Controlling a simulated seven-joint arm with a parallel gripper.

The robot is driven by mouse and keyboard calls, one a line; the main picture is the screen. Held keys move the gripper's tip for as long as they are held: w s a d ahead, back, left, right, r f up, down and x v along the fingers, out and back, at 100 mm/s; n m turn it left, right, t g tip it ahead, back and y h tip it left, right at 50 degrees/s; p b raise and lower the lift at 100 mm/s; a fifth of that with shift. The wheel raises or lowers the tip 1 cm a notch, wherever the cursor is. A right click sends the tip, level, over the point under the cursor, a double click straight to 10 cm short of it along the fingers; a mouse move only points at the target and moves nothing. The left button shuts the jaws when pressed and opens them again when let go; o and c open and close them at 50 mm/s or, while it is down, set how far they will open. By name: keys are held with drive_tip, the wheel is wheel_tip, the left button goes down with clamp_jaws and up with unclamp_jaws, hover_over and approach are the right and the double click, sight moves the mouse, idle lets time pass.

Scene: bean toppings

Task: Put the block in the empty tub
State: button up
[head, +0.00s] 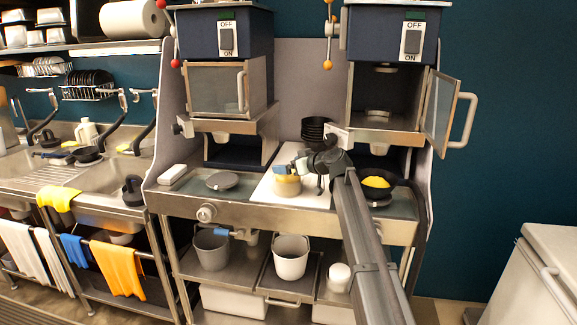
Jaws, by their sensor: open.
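My gripper (306,166) is at the end of my dark arm, over the white board in the middle of the counter. It is open. A small tan and grey pot-like item (288,187) stands at its tip, with a small blue piece (280,169) at its upper left; I cannot tell whether the gripper touches either. A white block-shaped item (172,174) lies at the counter's left end. I cannot tell which piece is the task's block. On the lower shelf stand a light tub (291,264), whose visible inside looks empty, and a grey tub (212,256), whose bottom is hidden.
A black pan (399,192) with yellow food sits right of my arm. A grey round plate (221,181) lies on the left counter. Dark bowls (316,124) are stacked behind. The right machine's door (441,112) stands open. The counter's front edge (270,228) overhangs the tubs.

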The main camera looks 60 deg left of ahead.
drive_tip(key=v, duration=1.2)
drive_tip(key=shift+d+r, duration=0.15)
drive_tip(key=shift+d, duration=0.2)
